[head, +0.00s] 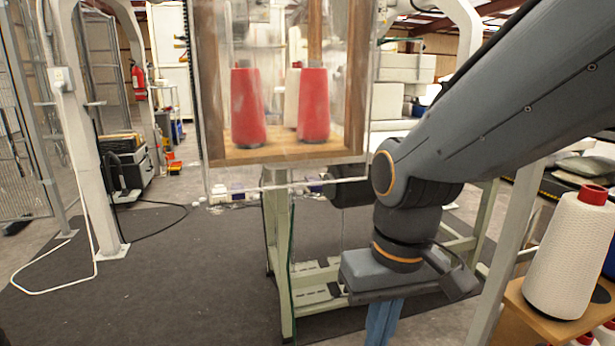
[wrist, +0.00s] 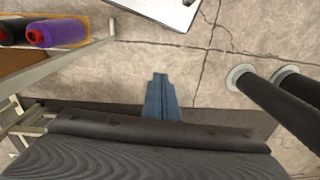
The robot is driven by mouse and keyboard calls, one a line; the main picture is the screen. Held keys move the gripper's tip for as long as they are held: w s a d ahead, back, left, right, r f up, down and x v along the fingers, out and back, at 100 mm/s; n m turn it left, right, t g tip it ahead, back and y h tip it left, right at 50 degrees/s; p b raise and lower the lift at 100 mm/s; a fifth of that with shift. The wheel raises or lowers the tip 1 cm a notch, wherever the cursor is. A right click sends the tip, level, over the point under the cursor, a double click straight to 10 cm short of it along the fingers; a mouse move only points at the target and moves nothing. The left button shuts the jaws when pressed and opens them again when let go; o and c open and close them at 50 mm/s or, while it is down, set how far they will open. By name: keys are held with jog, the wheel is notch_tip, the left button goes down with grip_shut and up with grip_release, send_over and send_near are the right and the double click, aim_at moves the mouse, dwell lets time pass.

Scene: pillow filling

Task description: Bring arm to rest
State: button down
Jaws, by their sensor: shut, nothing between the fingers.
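My arm comes in from the right in the head view and bends down at its wrist. My gripper (head: 381,322) hangs below the wrist with its blue fingers pointing at the floor. In the wrist view the blue fingers (wrist: 161,95) are together, with nothing between them. The floor lies below them. The lower tips are cut off by the bottom edge of the head view.
A clear-fronted cabinet (head: 205,100) with red cones (head: 249,108) stands ahead. A green-grey frame (head: 280,250) is beside my wrist. A white thread cone (head: 568,258) stands on a wooden shelf at right. Dark floor matting (head: 150,290) is open at left.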

jog(key=d+r+m+p, duration=0.2)
jog(key=d+r+p, duration=0.7)
jog(key=p, duration=0.8)
jog(key=shift+s+d+r+m+h, duration=0.15)
jog(key=shift+s+m+h, duration=0.15)
jog(key=shift+h, duration=0.1)
